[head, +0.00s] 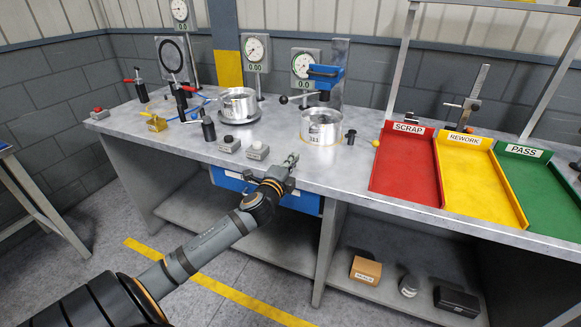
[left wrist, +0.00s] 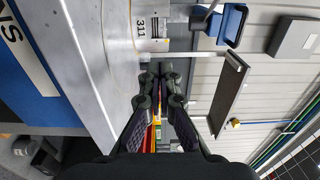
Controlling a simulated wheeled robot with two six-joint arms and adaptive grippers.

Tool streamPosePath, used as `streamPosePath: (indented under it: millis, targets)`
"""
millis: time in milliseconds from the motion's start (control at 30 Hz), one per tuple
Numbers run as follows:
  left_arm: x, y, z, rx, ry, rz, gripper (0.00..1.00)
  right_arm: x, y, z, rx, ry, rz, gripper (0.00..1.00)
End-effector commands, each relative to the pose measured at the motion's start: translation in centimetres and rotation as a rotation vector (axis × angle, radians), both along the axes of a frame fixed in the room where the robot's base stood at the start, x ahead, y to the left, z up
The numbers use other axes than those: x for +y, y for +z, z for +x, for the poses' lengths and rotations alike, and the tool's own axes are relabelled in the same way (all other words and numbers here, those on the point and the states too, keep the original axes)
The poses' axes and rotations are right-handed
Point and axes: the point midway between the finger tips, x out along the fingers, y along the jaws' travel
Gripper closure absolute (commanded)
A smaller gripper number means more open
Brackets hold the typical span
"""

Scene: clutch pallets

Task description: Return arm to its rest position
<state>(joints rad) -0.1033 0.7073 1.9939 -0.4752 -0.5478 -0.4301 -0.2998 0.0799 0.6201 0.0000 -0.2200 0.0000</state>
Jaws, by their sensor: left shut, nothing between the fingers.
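My left gripper (head: 289,163) is at the front edge of the workbench (head: 350,172) in the head view, at the end of my left arm. Its fingers are together and hold nothing. In the left wrist view the closed fingers (left wrist: 161,75) point toward the back of the bench, beside a metal cylinder marked 311 (left wrist: 152,28). In the head view this cylinder (head: 320,125) stands on the bench beyond my gripper, apart from it. My right gripper is not in view.
Grey and red button boxes (head: 257,151) sit left of my gripper. Another metal cylinder (head: 239,103) stands behind them, near dial gauges (head: 256,50). Red (head: 404,186), yellow (head: 467,205) and green (head: 527,213) trays lie right. A blue drawer (head: 228,181) is under the bench edge.

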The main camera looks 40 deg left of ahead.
Motion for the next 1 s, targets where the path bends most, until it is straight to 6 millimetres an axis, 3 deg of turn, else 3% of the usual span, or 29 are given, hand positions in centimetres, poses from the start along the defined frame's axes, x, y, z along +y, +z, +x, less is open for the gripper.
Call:
streamPosePath:
  millis: [200, 567, 667, 733, 833, 1000]
  targets:
    - [-0.4, 0.0, -1.4, 0.0, -0.001, 0.0, 1.0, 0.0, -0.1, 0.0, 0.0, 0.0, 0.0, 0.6]
    - [-0.4, -0.2, -1.6, 0.004, 0.004, -0.014, 1.0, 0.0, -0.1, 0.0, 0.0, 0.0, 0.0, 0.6]
    - [-0.9, -2.8, -3.0, 0.05, 0.057, -0.142, 1.0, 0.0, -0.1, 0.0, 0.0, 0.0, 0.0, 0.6]
    - [-1.7, -6.4, -5.4, 0.124, 0.14, -0.324, 1.0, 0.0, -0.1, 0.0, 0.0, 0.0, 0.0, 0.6]
    - [-3.8, -12.0, -10.2, 0.265, 0.288, -0.61, 1.0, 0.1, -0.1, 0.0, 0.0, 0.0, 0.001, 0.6]
    - [-7.6, -17.6, -17.2, 0.462, 0.483, -0.926, 1.0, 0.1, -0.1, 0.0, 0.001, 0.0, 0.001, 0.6]
